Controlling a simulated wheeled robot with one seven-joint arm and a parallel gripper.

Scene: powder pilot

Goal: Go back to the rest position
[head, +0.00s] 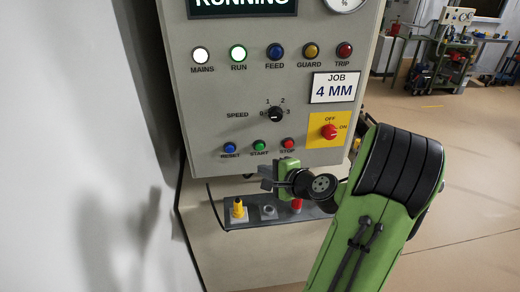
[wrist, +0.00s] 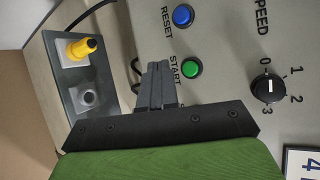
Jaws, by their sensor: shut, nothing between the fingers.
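My gripper (head: 266,178) is in front of the lower part of the control panel (head: 220,95), just below the green START button (head: 259,144). In the wrist view its fingers (wrist: 157,70) are together and empty. Their tips lie beside the green START button (wrist: 191,67) in the picture; a gap to the panel cannot be judged. My green arm reaches in from the lower right of the head view. No mark of a rest position shows.
A ledge (head: 225,222) below the panel carries a yellow-topped part (head: 238,208), a grey socket (head: 268,210) and a red part (head: 296,205), close under my gripper. The MAINS (head: 201,55) and RUN (head: 238,54) lamps are lit. Open floor (head: 480,180) lies to the right.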

